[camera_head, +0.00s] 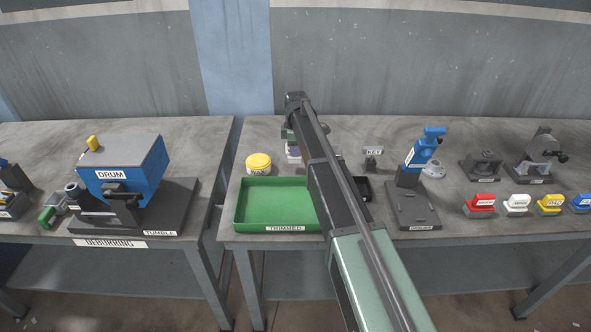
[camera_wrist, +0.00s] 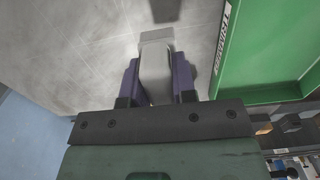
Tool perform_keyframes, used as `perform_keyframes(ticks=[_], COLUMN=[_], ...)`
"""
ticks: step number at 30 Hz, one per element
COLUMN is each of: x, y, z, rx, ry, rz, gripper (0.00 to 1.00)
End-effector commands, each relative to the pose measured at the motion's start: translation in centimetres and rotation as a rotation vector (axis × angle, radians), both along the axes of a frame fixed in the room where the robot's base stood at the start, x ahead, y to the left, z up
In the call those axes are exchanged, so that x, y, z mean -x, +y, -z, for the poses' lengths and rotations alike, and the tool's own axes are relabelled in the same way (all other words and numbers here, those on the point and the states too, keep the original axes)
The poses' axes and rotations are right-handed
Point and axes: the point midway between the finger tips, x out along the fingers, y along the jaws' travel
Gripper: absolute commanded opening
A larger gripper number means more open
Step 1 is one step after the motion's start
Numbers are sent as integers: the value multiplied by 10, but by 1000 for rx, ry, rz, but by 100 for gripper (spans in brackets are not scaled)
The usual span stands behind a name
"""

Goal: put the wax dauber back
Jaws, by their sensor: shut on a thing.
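My gripper (camera_wrist: 157,78) shows in the wrist view with its purple fingers shut on a pale grey, blocky piece (camera_wrist: 156,52), which I take to be the wax dauber. It sticks out beyond the fingers over the grey bench top, beside the green tray. In the head view my arm hides most of the gripper and the held piece, behind the tray. A round tin with a yellow top (camera_head: 258,161) stands on the bench left of my gripper; its small label is hard to read.
The green tray labelled TRIMMED (camera_head: 238,212) is at the bench front, and its edge shows in the wrist view (camera_wrist: 222,70). A blue press (camera_head: 417,154) stands right of my arm. Several coloured blocks sit farther right. The blue drum (camera_head: 124,170) is on the left bench.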

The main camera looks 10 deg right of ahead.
Motion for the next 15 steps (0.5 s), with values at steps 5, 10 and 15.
perform_keyframes(ticks=[5, 10, 15], x=[0, 0, 0], y=[0, 0, 0], z=[28, 44, 39], rx=[0, 0, 0], ry=[0, 0, 0], rz=[0, 0, 0], gripper=[6, 6, 6])
